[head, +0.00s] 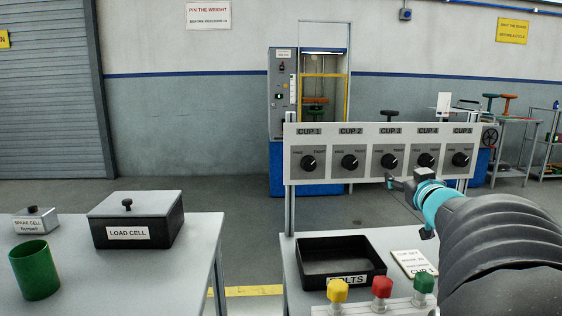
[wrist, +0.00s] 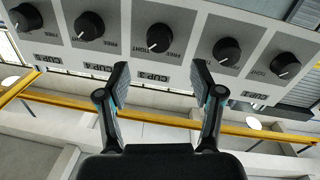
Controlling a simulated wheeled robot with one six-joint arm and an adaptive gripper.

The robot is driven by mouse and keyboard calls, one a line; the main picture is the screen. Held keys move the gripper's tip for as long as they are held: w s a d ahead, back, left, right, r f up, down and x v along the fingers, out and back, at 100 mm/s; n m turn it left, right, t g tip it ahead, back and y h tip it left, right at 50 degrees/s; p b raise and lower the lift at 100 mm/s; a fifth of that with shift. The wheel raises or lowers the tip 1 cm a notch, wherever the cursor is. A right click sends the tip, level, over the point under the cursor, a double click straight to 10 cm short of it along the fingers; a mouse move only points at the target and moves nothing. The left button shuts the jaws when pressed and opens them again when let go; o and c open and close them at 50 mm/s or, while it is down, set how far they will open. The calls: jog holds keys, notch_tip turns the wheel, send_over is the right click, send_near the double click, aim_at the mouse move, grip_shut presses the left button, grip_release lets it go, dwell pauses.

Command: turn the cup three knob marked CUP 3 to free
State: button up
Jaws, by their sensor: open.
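The CUP 3 knob (head: 389,160) is a round black knob in the middle of a grey panel (head: 300,128). FREE is printed at its upper left and TIGHT at its upper right. Its white mark appears to point toward TIGHT. In the wrist view, which is upside down, the knob (wrist: 159,38) shows beyond the gap between my fingertips, with the CUP 3 label (wrist: 152,77) between them.
Similar knobs flank it closely: CUP 2 (head: 349,161) and CUP 4 (head: 425,161). Below stands a table with a black bolts tray (head: 340,280), a card (head: 412,262) and coloured knobs (head: 382,286). A load cell box (head: 137,215) is on the left table.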

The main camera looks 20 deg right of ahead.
aim_at(391, 165)
jog(key=x, duration=0.9)
jog(key=c, duration=1.1)
